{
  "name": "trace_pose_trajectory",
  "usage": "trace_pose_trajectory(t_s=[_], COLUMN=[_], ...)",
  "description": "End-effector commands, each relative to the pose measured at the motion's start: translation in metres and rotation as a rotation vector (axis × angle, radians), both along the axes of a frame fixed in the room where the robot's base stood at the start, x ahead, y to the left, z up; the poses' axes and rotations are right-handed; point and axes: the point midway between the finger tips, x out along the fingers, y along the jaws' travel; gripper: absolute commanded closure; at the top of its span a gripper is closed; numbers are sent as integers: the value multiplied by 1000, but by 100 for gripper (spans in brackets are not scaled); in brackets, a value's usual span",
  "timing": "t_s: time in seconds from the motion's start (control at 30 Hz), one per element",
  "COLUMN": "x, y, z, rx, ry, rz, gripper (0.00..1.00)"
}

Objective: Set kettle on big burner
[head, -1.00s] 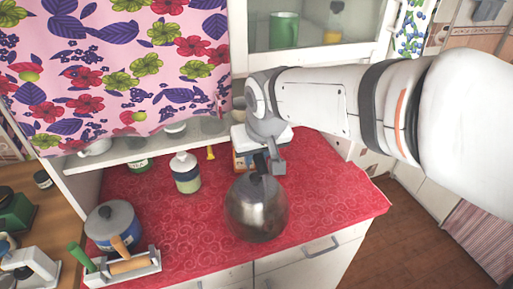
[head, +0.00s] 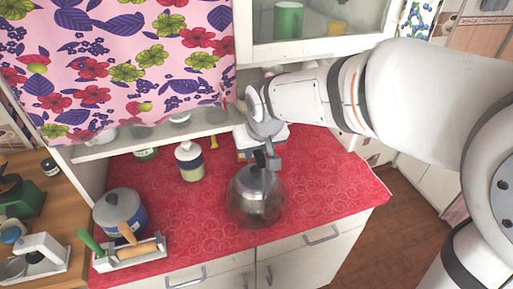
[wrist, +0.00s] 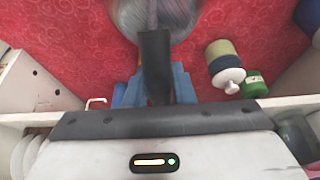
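The kettle (head: 257,203) is a round, shiny metal pot with a black handle, near the front of the red counter. Whether its base touches the cloth is hard to tell. My gripper (head: 266,158) is at the top of the kettle. In the wrist view its blue fingers (wrist: 154,92) lie on both sides of the black handle (wrist: 154,58), close against it, and it looks shut on it. The kettle body (wrist: 183,18) shows at the top edge there. No burner is in view.
A lidded jar (head: 190,163) stands left of the kettle. A blue-grey pot (head: 121,213) and a white utensil caddy (head: 128,257) are farther left. A white shelf (head: 150,142) and glass cabinet (head: 315,45) overhang the back. The counter's right part (head: 330,185) is clear.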

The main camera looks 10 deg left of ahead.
Motion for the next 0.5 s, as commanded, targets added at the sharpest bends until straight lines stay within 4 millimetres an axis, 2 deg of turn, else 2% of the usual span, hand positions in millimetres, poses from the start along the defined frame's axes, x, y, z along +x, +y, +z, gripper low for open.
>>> trace_pose_trajectory(t_s=[0.03, 0.23, 0.5], x=[0, 0, 0], y=[0, 0, 0], z=[0, 0, 2], rx=[0, 0, 0], ry=[0, 0, 0], rz=[0, -1, -1], gripper=[74, 57, 57])
